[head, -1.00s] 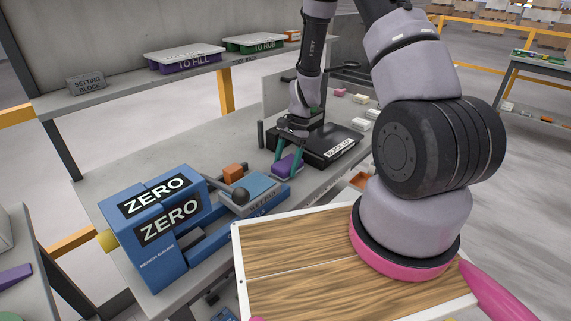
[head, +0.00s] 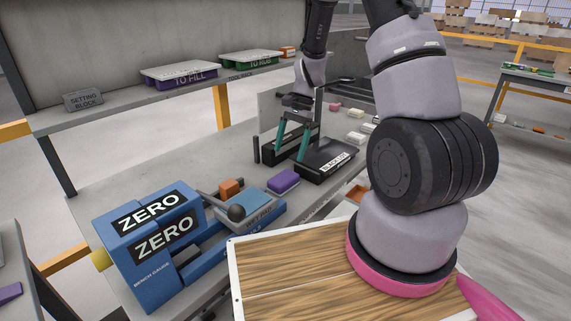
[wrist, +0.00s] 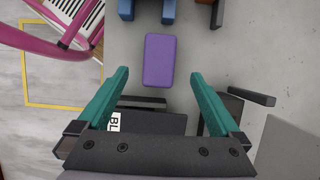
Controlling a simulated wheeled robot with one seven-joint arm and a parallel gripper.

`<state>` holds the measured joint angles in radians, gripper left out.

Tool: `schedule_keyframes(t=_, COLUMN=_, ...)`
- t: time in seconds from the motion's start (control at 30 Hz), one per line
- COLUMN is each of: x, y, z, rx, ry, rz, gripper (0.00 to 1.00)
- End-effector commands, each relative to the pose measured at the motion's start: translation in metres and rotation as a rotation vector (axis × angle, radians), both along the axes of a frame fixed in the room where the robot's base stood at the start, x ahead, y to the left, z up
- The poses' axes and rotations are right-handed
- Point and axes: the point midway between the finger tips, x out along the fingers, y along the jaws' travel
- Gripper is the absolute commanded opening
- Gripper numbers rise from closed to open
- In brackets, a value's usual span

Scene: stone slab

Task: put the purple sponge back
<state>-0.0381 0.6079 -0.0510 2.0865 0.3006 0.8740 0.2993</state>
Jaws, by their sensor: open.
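The purple sponge (head: 283,181) lies flat on the grey bench, between the blue gauge assembly and the black labelled tray. In the wrist view the sponge (wrist: 159,60) shows beyond and between the fingertips, long side running away from my gripper. My gripper (head: 289,158) is open with its teal fingers spread, over the bench near the black tray and behind the sponge in the head view. It also shows open and empty in the wrist view (wrist: 158,76). The fingers are apart from the sponge.
The black tray (head: 345,168) and an upright panel stand close to my gripper. The blue ZERO gauge (head: 150,245), blue pad (head: 247,203) and orange block (head: 230,188) are on the left. Purple (head: 180,78) and green (head: 250,58) trays sit on the shelf. Bench behind the gauge is clear.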

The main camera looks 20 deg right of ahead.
Motion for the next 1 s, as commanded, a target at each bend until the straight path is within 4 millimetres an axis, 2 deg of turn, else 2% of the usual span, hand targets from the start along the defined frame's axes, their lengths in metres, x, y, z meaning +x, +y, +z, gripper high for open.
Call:
schedule_keyframes(t=0.1, x=0.003, y=-0.004, z=0.011, rx=0.0, ry=-0.001, rz=0.0, gripper=1.0)
schedule_keyframes(t=0.33, x=0.004, y=-0.006, z=0.021, rx=0.0, ry=-0.009, rz=0.003, gripper=1.0)
schedule_keyframes(t=0.43, x=0.003, y=-0.006, z=0.042, rx=0.0, ry=-0.05, rz=0.023, gripper=1.0)
schedule_keyframes(t=0.57, x=-0.002, y=-0.008, z=0.096, rx=-0.003, ry=-0.161, rz=0.076, gripper=1.0)
schedule_keyframes(t=0.67, x=-0.014, y=-0.011, z=0.144, rx=-0.012, ry=-0.266, rz=0.131, gripper=1.0)
schedule_keyframes(t=0.8, x=-0.038, y=-0.014, z=0.203, rx=-0.036, ry=-0.408, rz=0.208, gripper=1.0)
schedule_keyframes(t=1.0, x=-0.085, y=-0.02, z=0.271, rx=-0.092, ry=-0.608, rz=0.313, gripper=1.0)
